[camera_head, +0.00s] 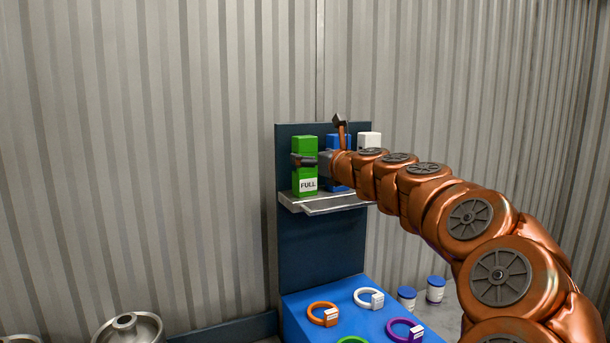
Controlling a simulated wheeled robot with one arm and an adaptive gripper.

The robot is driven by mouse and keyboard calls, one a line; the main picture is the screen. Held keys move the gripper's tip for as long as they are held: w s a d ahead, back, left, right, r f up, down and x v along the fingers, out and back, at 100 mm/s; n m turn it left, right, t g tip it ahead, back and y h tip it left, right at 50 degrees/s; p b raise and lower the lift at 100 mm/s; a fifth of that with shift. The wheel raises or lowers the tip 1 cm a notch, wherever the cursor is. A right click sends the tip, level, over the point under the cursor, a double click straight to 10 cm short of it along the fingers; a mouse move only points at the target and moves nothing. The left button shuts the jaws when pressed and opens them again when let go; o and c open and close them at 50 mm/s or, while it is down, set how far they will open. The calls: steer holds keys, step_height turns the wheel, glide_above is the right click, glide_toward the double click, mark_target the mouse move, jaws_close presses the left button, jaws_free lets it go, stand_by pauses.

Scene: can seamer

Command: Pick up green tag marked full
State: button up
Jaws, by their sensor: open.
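The green tag marked FULL (305,172) is an upright green block with a white label near its bottom. It stands at the left end of a small metal shelf (330,203) on a dark blue back panel. My gripper (319,139) is open in front of the shelf. One dark finger crosses in front of the green tag's middle and hides a strip of it. The other finger points up, above and right of the tag. I cannot tell whether the finger touches the tag. Nothing shows between the fingers.
A blue block (337,141) and a white block (370,139) stand right of the green tag, partly hidden by my arm. Below, a blue table (300,317) holds several coloured rings. Two small blue-lidded cans (436,290) stand to the right. Corrugated walls enclose the back.

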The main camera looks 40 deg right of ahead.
mark_target(309, 152)
steer(key=shift+s+d+r+m, duration=0.15)
steer(key=shift+d+m, duration=0.15)
steer(key=shift+d, duration=0.35)
steer(key=shift+w+d+h, duration=0.15)
steer(key=shift+w+h, duration=0.1)
steer(key=shift+h, duration=0.05)
steer(key=shift+x, duration=0.75)
steer(key=shift+p+x, duration=0.7)
steer(key=shift+x, duration=2.1)
steer(key=shift+d, duration=0.1)
steer(key=c, duration=1.6)
